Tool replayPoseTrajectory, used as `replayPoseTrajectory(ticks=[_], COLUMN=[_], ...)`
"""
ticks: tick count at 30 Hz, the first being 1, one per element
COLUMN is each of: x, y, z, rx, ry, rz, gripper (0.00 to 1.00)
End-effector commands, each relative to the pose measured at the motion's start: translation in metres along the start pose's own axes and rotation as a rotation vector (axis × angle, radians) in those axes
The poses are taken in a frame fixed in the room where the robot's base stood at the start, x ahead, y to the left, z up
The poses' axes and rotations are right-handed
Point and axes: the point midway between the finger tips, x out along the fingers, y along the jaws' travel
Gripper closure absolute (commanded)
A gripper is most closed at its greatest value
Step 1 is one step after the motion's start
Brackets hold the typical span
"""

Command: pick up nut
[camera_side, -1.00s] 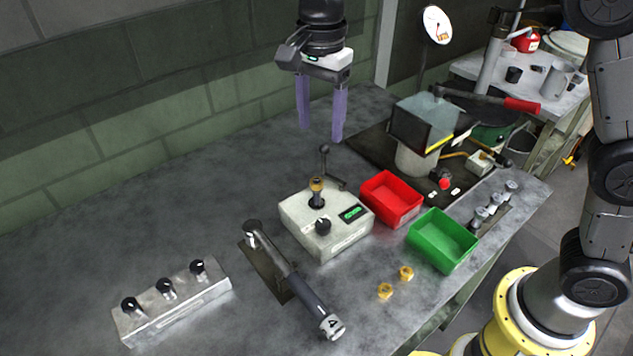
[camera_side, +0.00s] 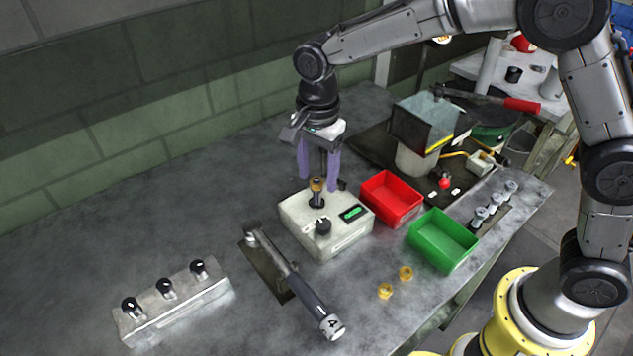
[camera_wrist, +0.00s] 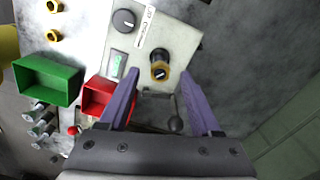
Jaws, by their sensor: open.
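A brass nut (camera_side: 317,185) sits around the dark upright post on top of the grey control box (camera_side: 340,236). In the wrist view this nut (camera_wrist: 160,74) appears between the tips of my two purple fingers. My gripper (camera_side: 319,177) is open, fingers pointing down, at the box. I cannot tell whether the fingers touch the nut. Two more brass nuts, one nearer (camera_side: 385,291) and one farther (camera_side: 406,273), lie loose on the table in front of the green bin (camera_side: 443,240).
A red bin (camera_side: 391,198) stands right of the box. A bent lever (camera_side: 333,182) rises behind the box, close to my fingers. A torque tool (camera_side: 300,285) lies in front, and a block with several knobs (camera_side: 172,300) is at left. Several bolts (camera_side: 494,205) stand at right.

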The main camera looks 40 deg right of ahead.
Motion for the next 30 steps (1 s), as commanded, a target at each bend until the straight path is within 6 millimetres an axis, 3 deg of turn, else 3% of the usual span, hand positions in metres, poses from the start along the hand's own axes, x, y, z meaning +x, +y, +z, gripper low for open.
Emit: replayPoseTrajectory(ticks=[5,6,16,30], x=[0.0004,0.0004,0.0,-0.0032], y=[0.0,0.0,0.0001,-0.0002], z=[0.0,0.0,0.0,0.0001], rx=[0.0,0.0,0.0,0.0], ry=[0.0,0.0,0.0,0.0], rz=[0.0,0.0,0.0,-0.001], gripper=[0.35,0.39,0.98,1.0])
